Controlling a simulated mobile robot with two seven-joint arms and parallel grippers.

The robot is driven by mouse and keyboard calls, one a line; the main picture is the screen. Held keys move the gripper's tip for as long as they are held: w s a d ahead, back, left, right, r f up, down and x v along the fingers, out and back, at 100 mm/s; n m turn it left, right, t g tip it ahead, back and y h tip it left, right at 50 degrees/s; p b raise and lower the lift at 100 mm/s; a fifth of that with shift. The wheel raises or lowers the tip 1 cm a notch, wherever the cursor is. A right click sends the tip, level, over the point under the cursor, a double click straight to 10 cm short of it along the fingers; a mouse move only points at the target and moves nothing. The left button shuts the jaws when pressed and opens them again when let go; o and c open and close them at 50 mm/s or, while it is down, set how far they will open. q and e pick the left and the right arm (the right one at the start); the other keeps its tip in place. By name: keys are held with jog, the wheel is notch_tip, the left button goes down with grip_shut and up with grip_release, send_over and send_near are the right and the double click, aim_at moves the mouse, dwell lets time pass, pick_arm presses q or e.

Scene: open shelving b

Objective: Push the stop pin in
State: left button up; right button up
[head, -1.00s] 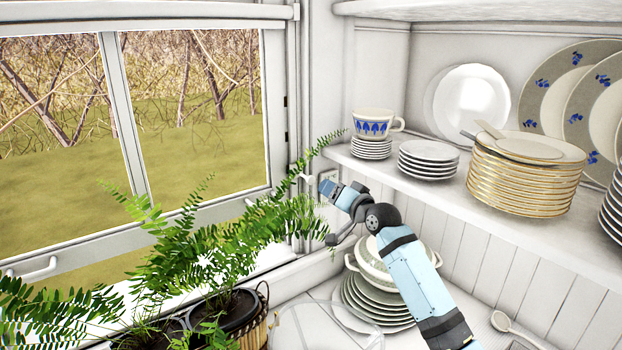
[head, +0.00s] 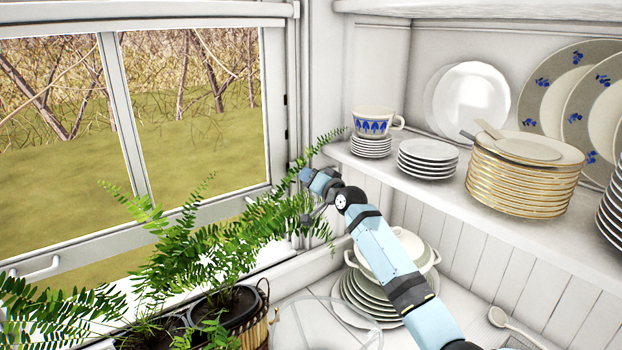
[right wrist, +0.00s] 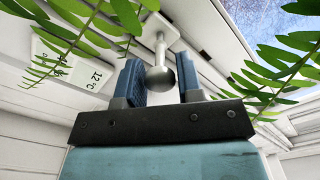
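The stop pin (right wrist: 160,75) shows in the right wrist view as a grey ball knob on a pale shaft that stands out from a small white plate on the window frame. My right gripper (right wrist: 161,75) has its two blue fingers apart, one on each side of the knob. I cannot tell whether they touch it. In the head view my right gripper (head: 307,176) is beside the window frame at the fern's upper fronds, and the pin cannot be made out there. My left gripper is not in view.
A fern (head: 215,255) in a pot stands left of my right gripper, with fronds around it. A white box reading 12 °C (right wrist: 75,68) is beside the pin. A tureen (head: 375,262) on stacked plates stands below my arm. Dishes fill the shelf (head: 440,196) to the right.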

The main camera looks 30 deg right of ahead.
grip_shut()
jog(key=shift+w+a+b, duration=0.2)
jog(key=shift+w+b, duration=0.5)
jog(key=shift+w, duration=0.6)
jog(key=shift+r, duration=0.1)
jog(key=shift+o, duration=2.4)
grip_release()
